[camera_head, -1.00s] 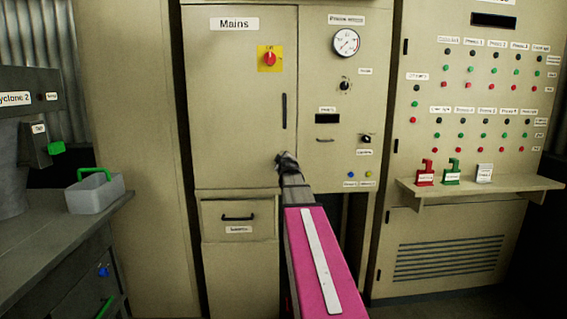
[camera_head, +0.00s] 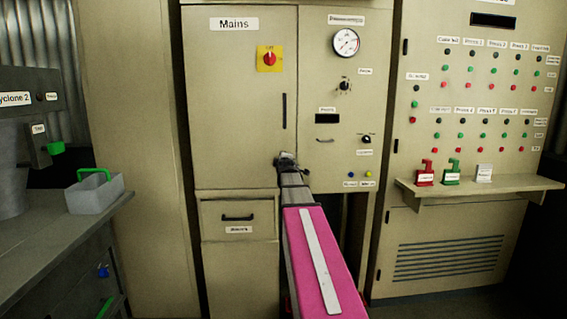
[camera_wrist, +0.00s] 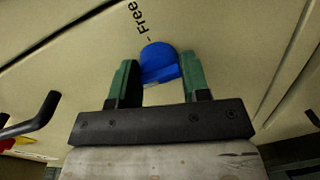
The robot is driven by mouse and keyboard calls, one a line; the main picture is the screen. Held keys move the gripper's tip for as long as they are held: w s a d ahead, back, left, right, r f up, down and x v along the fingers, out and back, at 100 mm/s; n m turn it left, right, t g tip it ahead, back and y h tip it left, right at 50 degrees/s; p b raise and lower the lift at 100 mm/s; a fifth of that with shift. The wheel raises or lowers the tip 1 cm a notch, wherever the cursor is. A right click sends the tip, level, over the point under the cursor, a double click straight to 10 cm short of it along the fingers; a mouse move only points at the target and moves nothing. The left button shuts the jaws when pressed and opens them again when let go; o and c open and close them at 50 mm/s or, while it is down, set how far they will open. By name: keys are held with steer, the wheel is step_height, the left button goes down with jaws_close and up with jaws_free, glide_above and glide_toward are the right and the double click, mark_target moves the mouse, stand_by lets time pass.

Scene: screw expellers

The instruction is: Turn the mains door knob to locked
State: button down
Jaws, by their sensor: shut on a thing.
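The mains door (camera_head: 235,120) is a beige cabinet door under a "Mains" label, and it looks closed. Its blue knob (camera_wrist: 158,58) shows in the wrist view between my two green fingers, beside a printed "Free" mark with a short dash. My gripper (camera_wrist: 159,68) is shut on the knob, a finger on either side. In the head view my gripper (camera_head: 287,160) is at the door's lower right edge and hides the knob. No "locked" mark can be made out.
A black door handle (camera_head: 284,111) stands out above my gripper; it also shows at the left of the wrist view (camera_wrist: 35,117). A red switch (camera_head: 269,59) on a yellow plate sits higher. A drawer (camera_head: 238,217) lies below, and a panel with a gauge (camera_head: 345,41) is to the right.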

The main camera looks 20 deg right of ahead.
steer(key=shift+r, duration=0.15)
steer(key=c, duration=0.6)
jaws_free()
steer(key=shift+c, duration=0.2)
steer(key=v, duration=1)
steer(key=shift+s, duration=0.35)
